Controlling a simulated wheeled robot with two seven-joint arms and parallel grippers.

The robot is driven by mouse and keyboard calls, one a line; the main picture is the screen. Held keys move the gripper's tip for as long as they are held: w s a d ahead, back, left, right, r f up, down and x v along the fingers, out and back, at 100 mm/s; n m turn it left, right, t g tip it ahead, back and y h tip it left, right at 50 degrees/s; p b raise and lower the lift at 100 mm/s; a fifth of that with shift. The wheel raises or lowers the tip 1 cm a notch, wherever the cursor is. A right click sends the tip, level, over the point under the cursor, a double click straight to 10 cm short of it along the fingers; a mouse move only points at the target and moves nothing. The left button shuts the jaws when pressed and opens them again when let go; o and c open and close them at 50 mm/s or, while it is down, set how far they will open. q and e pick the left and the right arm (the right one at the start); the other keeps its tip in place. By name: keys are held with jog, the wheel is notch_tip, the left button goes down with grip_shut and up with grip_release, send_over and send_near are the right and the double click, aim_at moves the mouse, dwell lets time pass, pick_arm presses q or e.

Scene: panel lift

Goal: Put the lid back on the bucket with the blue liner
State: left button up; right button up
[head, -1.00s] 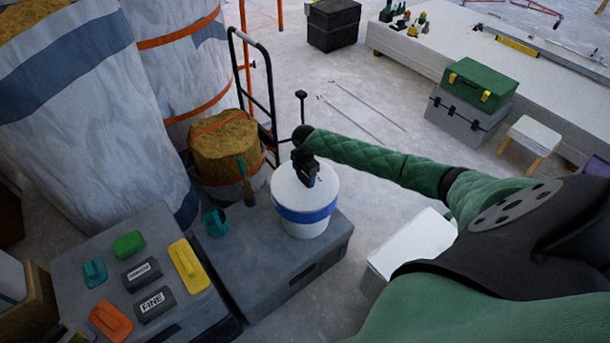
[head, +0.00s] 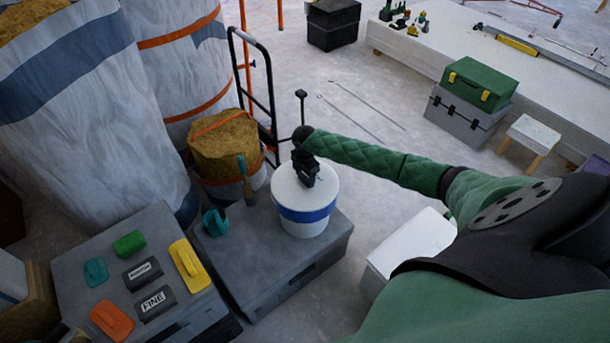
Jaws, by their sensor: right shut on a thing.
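A white bucket (head: 305,229) with a blue band stands upright on a grey case. A white lid (head: 287,185) lies over its top and looks level; whether it is fully seated I cannot tell. My right gripper (head: 306,180) points down at the middle of the lid and is shut on it, at a part hidden by the jaws. The bucket's inside is hidden under the lid. My left gripper is not in view.
The grey case (head: 262,262) also bears a teal cup-like thing (head: 215,222). Sanding blocks, one yellow (head: 189,265), lie on another grey box at left. A filled tub (head: 225,145) and a black hand truck (head: 268,85) stand behind. A white box (head: 408,243) is at right.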

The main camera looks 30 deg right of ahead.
jog(key=shift+p, duration=0.3)
dwell(0.5)
dwell(0.4)
jog(key=o, duration=1.4)
jog(key=shift+r, duration=0.1)
jog(key=shift+r+p, duration=3.1)
jog(key=shift+r, duration=0.3)
grip_shut()
